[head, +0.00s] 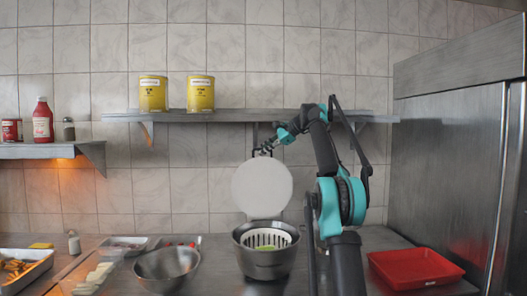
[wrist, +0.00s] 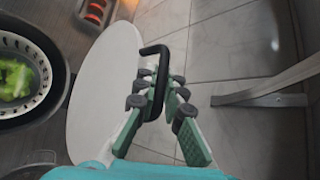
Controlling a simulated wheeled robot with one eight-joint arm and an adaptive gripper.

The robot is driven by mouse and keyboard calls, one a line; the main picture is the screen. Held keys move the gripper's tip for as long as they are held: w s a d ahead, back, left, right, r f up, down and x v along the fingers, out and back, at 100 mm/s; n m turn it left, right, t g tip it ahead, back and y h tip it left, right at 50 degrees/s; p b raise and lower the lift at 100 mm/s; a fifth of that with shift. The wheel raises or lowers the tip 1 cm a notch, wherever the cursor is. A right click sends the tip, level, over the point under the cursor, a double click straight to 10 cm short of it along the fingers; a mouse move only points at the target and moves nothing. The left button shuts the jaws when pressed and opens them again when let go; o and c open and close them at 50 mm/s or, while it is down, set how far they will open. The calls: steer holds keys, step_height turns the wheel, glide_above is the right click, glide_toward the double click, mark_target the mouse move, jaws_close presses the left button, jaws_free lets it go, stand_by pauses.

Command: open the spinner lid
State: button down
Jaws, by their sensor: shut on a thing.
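The salad spinner (head: 266,262) stands on the counter, a dark bowl with a white slotted basket (head: 283,238) and green leaves (head: 264,248) inside. Its round white lid (head: 262,190) stands upright at the back of the bowl, leaving the basket uncovered. In the wrist view the lid (wrist: 108,85) is a pale disc beside the open spinner (wrist: 42,95). My gripper (head: 264,150) is at the lid's top edge. In the wrist view my gripper (wrist: 158,92) is shut on the lid's black handle (wrist: 154,50). Part of the handle is hidden by the fingers.
A wall shelf (head: 225,116) with two yellow cans (head: 153,94) (head: 200,94) is just above my gripper. A steel bowl (head: 166,268) stands left of the spinner. A red tray (head: 415,268) lies to the right, before a steel fridge (head: 450,170).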

steer(key=c, duration=1.6)
jaws_free()
steer(key=v, duration=0.7)
steer(key=shift+s+d, duration=0.15)
steer(key=shift+r, duration=0.1)
steer(key=shift+c, duration=0.5)
